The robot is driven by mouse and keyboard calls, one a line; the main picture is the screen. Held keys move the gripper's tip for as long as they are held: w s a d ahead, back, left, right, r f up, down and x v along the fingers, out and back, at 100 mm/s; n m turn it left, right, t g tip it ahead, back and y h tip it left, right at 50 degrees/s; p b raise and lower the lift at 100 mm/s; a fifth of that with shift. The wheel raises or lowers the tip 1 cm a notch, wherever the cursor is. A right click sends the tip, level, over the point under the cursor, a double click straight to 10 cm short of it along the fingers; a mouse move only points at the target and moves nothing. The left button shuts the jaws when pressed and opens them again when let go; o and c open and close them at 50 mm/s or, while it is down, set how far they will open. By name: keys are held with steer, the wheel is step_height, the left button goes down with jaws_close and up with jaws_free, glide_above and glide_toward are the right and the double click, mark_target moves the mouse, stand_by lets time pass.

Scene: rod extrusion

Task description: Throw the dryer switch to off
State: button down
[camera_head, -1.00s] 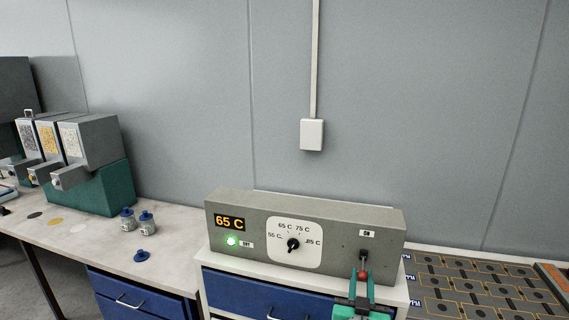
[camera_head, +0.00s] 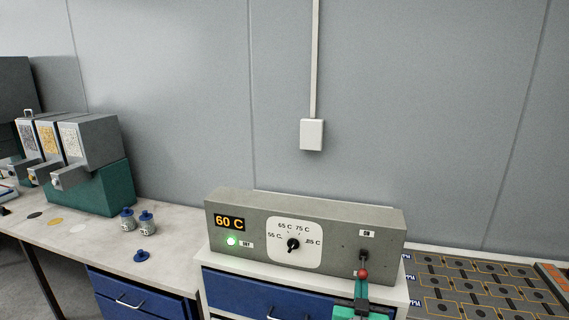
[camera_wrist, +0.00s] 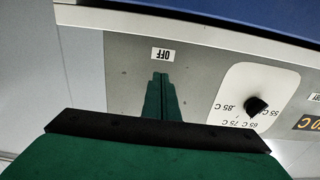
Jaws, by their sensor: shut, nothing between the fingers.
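The dryer control box (camera_head: 335,222) is a grey panel with an amber display (camera_head: 230,222) reading 60 C, a lit green lamp (camera_head: 232,241) and a black dial (camera_head: 293,245) on a white plate. Its switch, a lever with a red ball (camera_head: 363,273), sits at the right below the ON label (camera_head: 367,233); the ball hangs low. My gripper (camera_head: 361,290) is shut and empty, just below the ball in the head view. In the wrist view my green fingers (camera_wrist: 160,82) are together, close to the OFF label (camera_wrist: 162,54). The lever is hidden there.
Drawers (camera_head: 262,292) are under the box. A tray of dark pieces (camera_head: 470,285) lies to the right. Two small jars (camera_head: 138,221) and a loose blue cap (camera_head: 141,255) stand on the left table, with dispensers (camera_head: 85,140) behind. The wall above the box is bare apart from a white conduit box (camera_head: 312,134).

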steer(key=shift+w+f, duration=0.1)
stand_by(0.3)
steer(key=shift+w+d+f, duration=0.1)
steer(key=shift+w+f, duration=0.2)
steer(key=c, duration=2)
jaws_free()
steer(key=v, duration=1.1)
